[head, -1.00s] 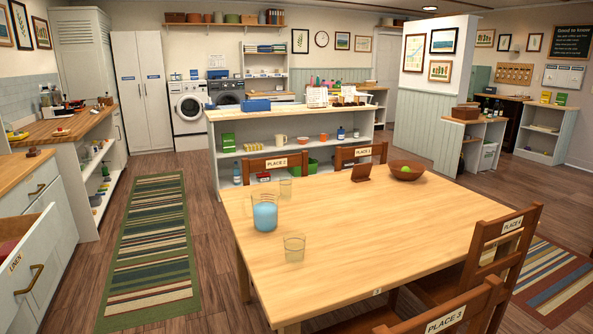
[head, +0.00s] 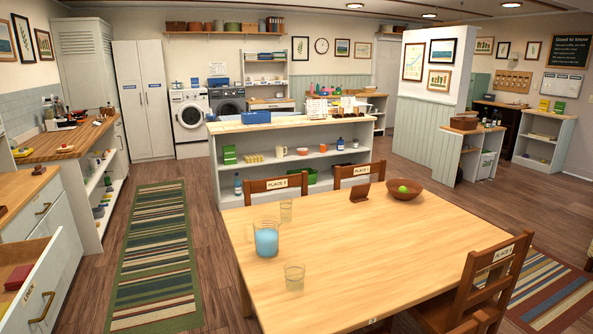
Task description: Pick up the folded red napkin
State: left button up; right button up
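An open drawer labelled LINEN (head: 48,297) juts out at the lower left of the head view. Inside it lies a flat dark red folded cloth (head: 18,277), which looks like the folded red napkin. It rests near the left picture edge, and the drawer front hides part of the drawer's inside. Neither of my grippers is in view.
A wooden table (head: 370,250) fills the lower middle, with a blue-filled jug (head: 266,240), clear glasses and a bowl (head: 405,190). Chairs stand around it. A striped rug (head: 155,255) lies on clear floor between the drawer cabinet and the table.

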aim_at(17, 277)
jog(key=u, duration=1.65)
